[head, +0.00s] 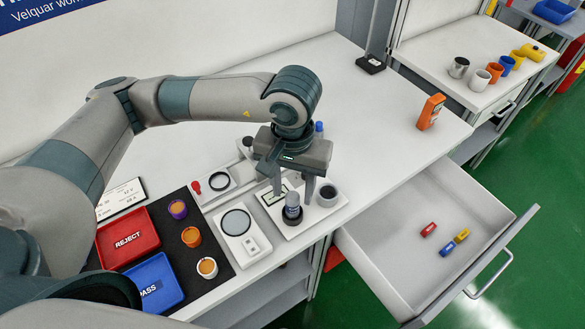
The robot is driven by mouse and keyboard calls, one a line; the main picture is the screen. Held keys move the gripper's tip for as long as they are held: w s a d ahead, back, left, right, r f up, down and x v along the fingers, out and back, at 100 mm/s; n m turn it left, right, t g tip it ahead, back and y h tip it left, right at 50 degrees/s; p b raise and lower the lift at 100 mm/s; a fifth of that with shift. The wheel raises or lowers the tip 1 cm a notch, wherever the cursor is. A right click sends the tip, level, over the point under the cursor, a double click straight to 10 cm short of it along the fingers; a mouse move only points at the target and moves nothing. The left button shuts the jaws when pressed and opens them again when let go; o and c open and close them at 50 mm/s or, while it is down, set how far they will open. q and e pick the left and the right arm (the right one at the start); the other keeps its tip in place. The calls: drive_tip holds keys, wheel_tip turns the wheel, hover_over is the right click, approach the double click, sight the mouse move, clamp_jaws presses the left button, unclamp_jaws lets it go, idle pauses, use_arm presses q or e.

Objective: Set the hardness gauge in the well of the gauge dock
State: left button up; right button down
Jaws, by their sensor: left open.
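A small cylinder with a grey top and a blue-grey body (292,208), which looks like the hardness gauge, stands upright at the front of a white plate. The plate (306,216), which looks like the gauge dock, also carries a dark grey round well or cup (327,193) just right of the cylinder. My left gripper (293,194) points down from above, its fingers open on either side of the cylinder's top. I cannot tell whether they touch it. The cylinder's base is hard to make out. My right gripper is not in view.
Left of the plate lie a white scale-like device (256,245), a dark mat (222,268) with several small cups, a red REJECT tray (153,234) and a blue PASS tray (176,291). An open drawer (385,270) juts out at right. An orange device (430,112) stands farther back.

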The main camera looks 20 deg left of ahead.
use_arm(q)
wheel_tip(320, 180, up, 5)
drive_tip(key=shift+f+b, duration=0.15)
drive_tip(key=shift+b, duration=0.35)
wheel_tip(320, 180, up, 3)
drive_tip(key=shift+f, duration=0.2)
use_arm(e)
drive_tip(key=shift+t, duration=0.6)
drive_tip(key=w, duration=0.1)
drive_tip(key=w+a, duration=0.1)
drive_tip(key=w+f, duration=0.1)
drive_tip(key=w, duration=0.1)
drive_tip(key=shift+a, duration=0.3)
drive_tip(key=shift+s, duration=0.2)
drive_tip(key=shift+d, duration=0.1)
